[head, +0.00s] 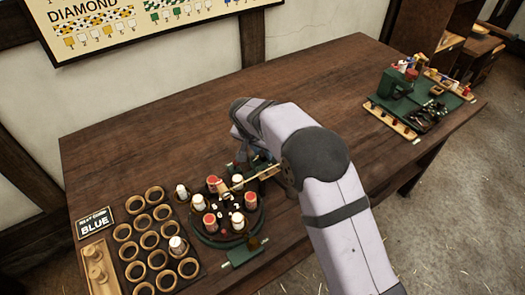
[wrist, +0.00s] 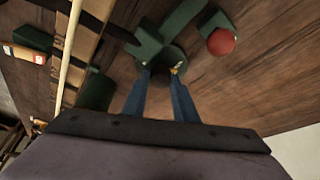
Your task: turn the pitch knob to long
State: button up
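The pitch knob is not clear in the head view, where my arm hides the spot around the gripper. In the wrist view a round green part (wrist: 174,55), perhaps the knob, lies at my fingertips, with a small yellow mark (wrist: 178,69) by the right fingertip. My gripper (wrist: 160,74) points at it with two blue fingers standing apart. I cannot tell whether they touch it. My gripper also shows partly in the head view (head: 241,152), behind the round braiding machine (head: 214,240) with its red and white bobbins.
A red ball-like knob (wrist: 221,41) and a pale rod (wrist: 70,55) are close to my gripper. A bobbin rack (head: 130,273), a wooden tray (head: 97,265) and a "BLUE" sign (head: 95,223) stand at left. A green station (head: 432,112) is at far right. The back table is clear.

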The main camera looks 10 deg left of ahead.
jog(key=shift+d+n+y, duration=0.1)
jog(key=shift+n+y, duration=0.5)
jog(key=shift+n, duration=0.9)
jog(key=o, duration=1.1)
jog(key=shift+c, duration=0.2)
jog(key=shift+r, duration=0.1)
jog(key=b+v, duration=0.2)
jog(key=v, duration=0.5)
jog(key=shift+s, duration=0.2)
